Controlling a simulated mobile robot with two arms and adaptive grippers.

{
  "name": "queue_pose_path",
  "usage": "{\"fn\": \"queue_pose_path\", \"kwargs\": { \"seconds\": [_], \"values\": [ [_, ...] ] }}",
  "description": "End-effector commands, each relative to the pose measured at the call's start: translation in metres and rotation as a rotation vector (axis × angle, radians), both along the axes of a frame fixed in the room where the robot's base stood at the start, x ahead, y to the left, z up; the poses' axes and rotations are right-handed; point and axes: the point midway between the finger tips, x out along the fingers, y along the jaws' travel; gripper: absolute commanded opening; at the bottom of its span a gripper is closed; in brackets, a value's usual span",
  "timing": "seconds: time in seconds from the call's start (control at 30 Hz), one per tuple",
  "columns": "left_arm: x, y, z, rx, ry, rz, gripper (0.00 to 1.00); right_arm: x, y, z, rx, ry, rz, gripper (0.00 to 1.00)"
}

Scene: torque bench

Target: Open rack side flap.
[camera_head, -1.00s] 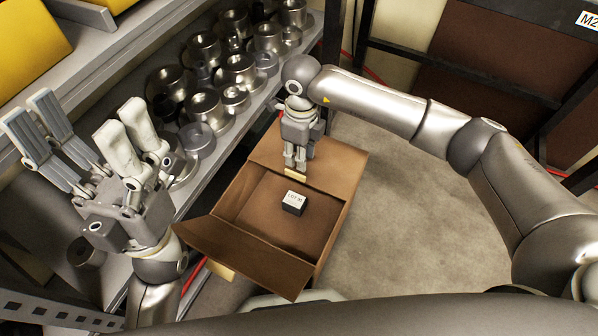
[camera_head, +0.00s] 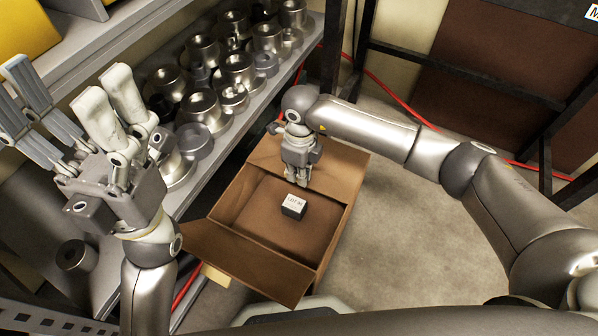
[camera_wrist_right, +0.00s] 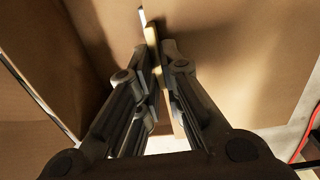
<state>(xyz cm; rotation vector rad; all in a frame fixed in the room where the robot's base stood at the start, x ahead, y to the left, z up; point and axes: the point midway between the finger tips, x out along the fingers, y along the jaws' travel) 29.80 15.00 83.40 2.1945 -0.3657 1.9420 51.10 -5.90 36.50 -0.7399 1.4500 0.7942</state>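An open cardboard box (camera_head: 338,200) stands on the floor beside the metal rack (camera_head: 215,165). Its near flap (camera_head: 240,262) is folded outward, with a tan tab (camera_head: 214,276) at its edge. My right gripper (camera_head: 297,182) points down at the box's far end, fingers close together. In the right wrist view my right gripper (camera_wrist_right: 156,75) has a thin tan edge (camera_wrist_right: 164,85) between its pads, apparently a flap's tab; the fingers hide part of it. My left gripper (camera_head: 75,85) is raised by the rack, open and empty.
A small dark block with a white label (camera_head: 293,206) lies inside the box. Several metal cylinders (camera_head: 203,104) crowd the rack shelf. A red cable (camera_head: 400,104) runs along the floor behind my right arm. The floor right of the box is clear.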

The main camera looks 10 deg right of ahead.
Motion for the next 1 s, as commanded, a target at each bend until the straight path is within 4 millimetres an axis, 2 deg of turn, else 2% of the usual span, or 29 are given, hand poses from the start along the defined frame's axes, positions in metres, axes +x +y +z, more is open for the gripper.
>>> {"fn": "queue_pose_path", "kwargs": {
  "seconds": [0.57,0.77,1.0],
  "values": [
    [-0.001,0.000,0.002,-0.002,0.001,-0.001,0.75,0.002,-0.001,0.006,0.013,0.020,-0.001,0.00],
    [-0.003,0.002,0.003,-0.007,0.008,-0.001,0.75,0.007,-0.004,0.021,0.059,0.087,-0.004,0.00],
    [-0.005,0.002,-0.002,-0.004,0.046,-0.004,0.75,0.018,-0.012,0.051,0.139,0.206,-0.002,0.00]
  ]
}}
